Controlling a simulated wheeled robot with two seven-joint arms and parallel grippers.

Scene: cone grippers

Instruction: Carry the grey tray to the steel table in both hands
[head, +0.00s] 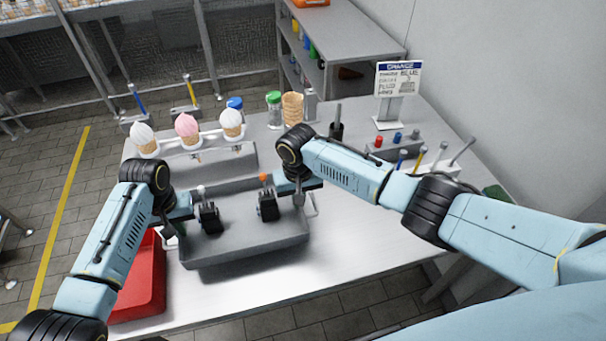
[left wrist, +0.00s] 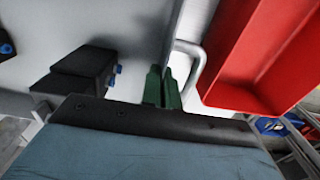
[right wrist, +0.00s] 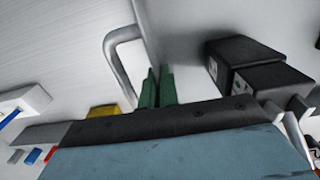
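The grey tray (head: 245,247) is at the near middle of the pale work table (head: 345,250), with a loop handle at each end. Whether the tray touches the table is unclear.
A red bin (head: 150,285) is close at the tray's left. Behind the tray is a rack with ice-cream cones (head: 187,128). A sign (head: 397,90) and small tools (head: 415,160) are at the right. A grey shelf table (head: 350,35) stands farther back. The table's front right is clear.

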